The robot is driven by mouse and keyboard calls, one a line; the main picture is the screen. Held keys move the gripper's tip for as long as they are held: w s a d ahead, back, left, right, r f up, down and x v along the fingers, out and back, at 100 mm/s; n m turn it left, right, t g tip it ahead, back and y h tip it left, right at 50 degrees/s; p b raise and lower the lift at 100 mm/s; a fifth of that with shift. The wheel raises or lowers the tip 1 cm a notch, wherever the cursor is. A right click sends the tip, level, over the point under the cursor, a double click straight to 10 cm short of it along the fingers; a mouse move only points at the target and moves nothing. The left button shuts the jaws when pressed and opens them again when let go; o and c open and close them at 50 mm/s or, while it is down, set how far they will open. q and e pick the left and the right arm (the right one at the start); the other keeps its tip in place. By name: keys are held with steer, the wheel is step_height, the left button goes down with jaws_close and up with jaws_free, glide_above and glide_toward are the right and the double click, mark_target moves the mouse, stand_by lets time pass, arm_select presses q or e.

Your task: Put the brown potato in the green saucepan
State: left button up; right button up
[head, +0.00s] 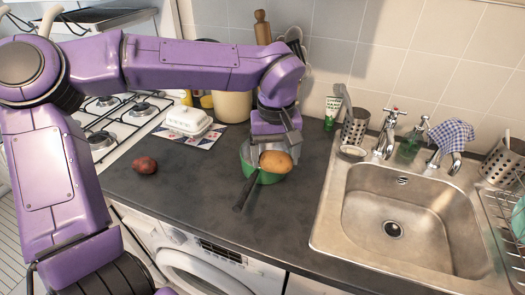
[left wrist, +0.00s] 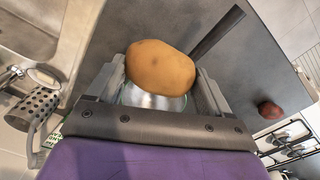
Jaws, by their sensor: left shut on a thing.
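The brown potato (head: 276,161) is held between the fingers of my left gripper (head: 278,148), over the green saucepan (head: 270,178). In the left wrist view the potato (left wrist: 160,68) sits between both fingers, with the pan's shiny inside (left wrist: 152,100) partly showing behind it. The saucepan stands on the dark counter, and its black handle (head: 245,192) points toward the front left. The potato and gripper hide part of the pan's opening, so I cannot tell the exact gap between potato and pan. My right gripper is not in view.
A reddish potato (head: 145,165) lies on the counter at left. A white butter dish (head: 187,120) and a cream pot (head: 232,105) stand behind. The sink (head: 410,215) is at right, with a metal utensil holder (head: 355,127) at its back left corner. The front counter is clear.

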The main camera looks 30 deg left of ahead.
arm_select(q)
steer(key=w+a+f+p, duration=0.3)
steer(key=w+a+f, duration=0.1)
steer(key=w+a, duration=0.2)
steer(key=shift+w+a, duration=0.2)
steer(key=shift+w, duration=0.5)
steer(key=a+f, duration=0.1)
steer(key=w+f, duration=0.1)
steer(key=f, duration=0.1)
steer(key=w+a+f+p, duration=0.1)
steer(key=f, duration=0.1)
steer(key=shift+w+a, duration=0.2)
steer(key=shift+a, duration=0.1)
steer(key=f, duration=0.1)
steer(key=f+p, duration=0.1)
steer(key=f, duration=0.1)
steer(key=shift+w+a+f, duration=0.2)
steer(key=shift+w+f, duration=0.05)
steer(key=shift+f, duration=0.35)
steer(key=o, duration=0.8)
step_height(320, 180, up, 12)
steer(key=shift+s+r+b, duration=0.1)
steer(key=shift+r+b, duration=0.1)
steer(key=shift+b, duration=0.75)
steer(key=shift+a, duration=0.1)
